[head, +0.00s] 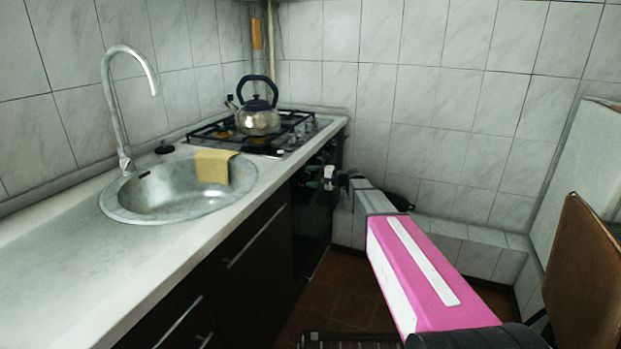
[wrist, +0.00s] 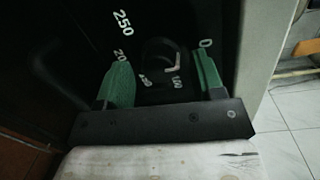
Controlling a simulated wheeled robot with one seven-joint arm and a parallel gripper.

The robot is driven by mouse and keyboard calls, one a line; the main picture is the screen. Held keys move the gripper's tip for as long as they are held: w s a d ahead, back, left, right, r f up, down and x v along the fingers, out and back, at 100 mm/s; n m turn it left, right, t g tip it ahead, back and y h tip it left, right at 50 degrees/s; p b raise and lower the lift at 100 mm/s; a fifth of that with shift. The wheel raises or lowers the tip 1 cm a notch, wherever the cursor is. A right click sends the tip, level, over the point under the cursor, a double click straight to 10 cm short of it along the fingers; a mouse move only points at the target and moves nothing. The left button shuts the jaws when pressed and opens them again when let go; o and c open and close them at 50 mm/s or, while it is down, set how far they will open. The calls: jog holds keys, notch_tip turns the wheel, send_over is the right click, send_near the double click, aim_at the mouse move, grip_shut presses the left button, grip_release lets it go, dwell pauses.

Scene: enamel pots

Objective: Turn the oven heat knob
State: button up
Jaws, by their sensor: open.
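The oven heat knob (wrist: 163,52) is a dark round knob on the black oven front, with white temperature numbers around it. In the wrist view my gripper (wrist: 160,68) is open. Its two green-padded fingers stand on either side of the knob, with dark gaps showing between them and it. Part of the knob's lower side is close to the gripper's body. In the head view my gripper (head: 328,178) is at the upper front of the dark oven (head: 311,222), below the counter edge. The knob cannot be made out there.
A metal kettle (head: 257,118) stands on the gas hob (head: 275,134) above the oven. A sink (head: 180,190) with a yellow cloth (head: 214,167) is set in the counter to the left. A brown chair (head: 583,280) stands at the right. Floor shows between the cabinets and my arm.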

jog(key=v, duration=1)
jog(key=shift+d, duration=0.15)
jog(key=shift+s+f, duration=0.1)
jog(key=s+d+f+n+g+h, duration=0.25)
jog(key=s+f+h, duration=0.55)
jog(key=s+f, duration=0.7)
jog(key=s+d+f+n+g+h, duration=0.1)
jog(key=s+d+h, duration=0.3)
jog(key=s, duration=0.4)
jog(key=s+d+f+n+h, duration=0.1)
jog(key=s+d+f+h, duration=0.1)
jog(key=s+d+h, duration=0.2)
jog(key=s+d, duration=0.2)
jog(key=s, duration=0.2)
jog(key=shift+s+d+f+g+h, duration=0.25)
jog(key=shift+s+f+g+h, duration=0.05)
jog(key=shift+g, duration=0.05)
